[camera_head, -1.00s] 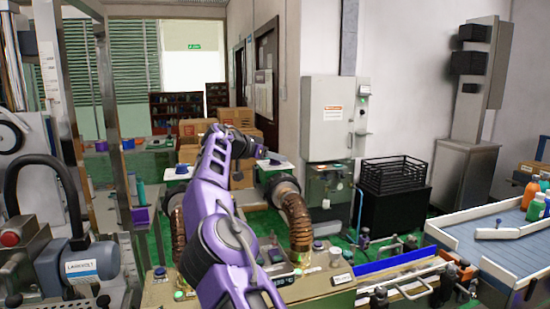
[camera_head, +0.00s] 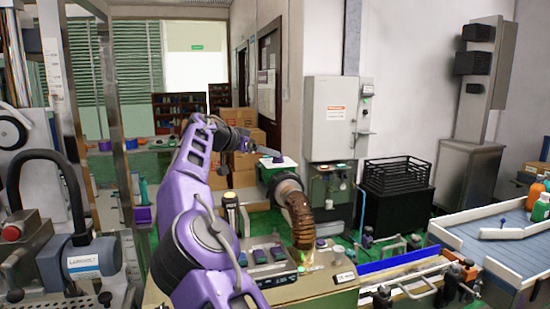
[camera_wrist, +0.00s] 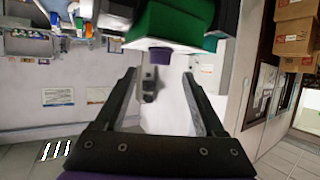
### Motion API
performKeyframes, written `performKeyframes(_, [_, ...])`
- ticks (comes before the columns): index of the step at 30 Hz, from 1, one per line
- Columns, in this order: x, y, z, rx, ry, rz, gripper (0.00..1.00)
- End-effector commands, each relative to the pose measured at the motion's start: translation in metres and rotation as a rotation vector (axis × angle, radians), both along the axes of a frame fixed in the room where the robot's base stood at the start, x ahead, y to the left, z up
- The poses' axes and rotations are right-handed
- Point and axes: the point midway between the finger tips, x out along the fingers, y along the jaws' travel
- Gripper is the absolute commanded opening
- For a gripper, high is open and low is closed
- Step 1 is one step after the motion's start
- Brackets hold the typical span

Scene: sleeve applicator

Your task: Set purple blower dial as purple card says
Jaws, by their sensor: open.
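My gripper (camera_wrist: 160,75) is open, its two dark fingers apart with nothing between them. In the wrist view a small purple dial (camera_wrist: 159,57) sticks out of a green housing (camera_wrist: 170,28), just beyond the fingertips and roughly centred between them. A gap seems to remain, but its depth is hard to judge. In the head view my gripper (camera_head: 262,151) is small and dark, close to a dark bluish knob (camera_head: 278,160) on a white plate above the right blower. I cannot make out the dial's pointer or marks. I cannot pick out a purple card.
A brown ribbed hose (camera_head: 301,218) curves down from the right blower. My purple arm hides the left blower. A steel post (camera_head: 118,120) stands left of my arm. Cardboard boxes (camera_head: 237,170) are behind, and a grey control cabinet (camera_head: 336,118) stands to the right.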

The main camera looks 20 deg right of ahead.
Motion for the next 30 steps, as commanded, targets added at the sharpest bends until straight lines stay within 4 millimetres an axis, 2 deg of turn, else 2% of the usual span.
performKeyframes(1, [-0.006, 0.013, 0.005, 0.002, -0.002, 0.004, 0.71])
performKeyframes(6, [-0.025, 0.045, 0.021, 0.002, -0.002, 0.003, 0.71])
performKeyframes(13, [-0.043, 0.078, 0.037, 0.001, 0.0, 0.001, 0.71])
performKeyframes(19, [-0.05, 0.088, 0.042, 0.001, 0.0, -0.001, 0.71])
performKeyframes(30, [-0.052, 0.089, 0.044, 0.003, -0.003, -0.005, 0.71])
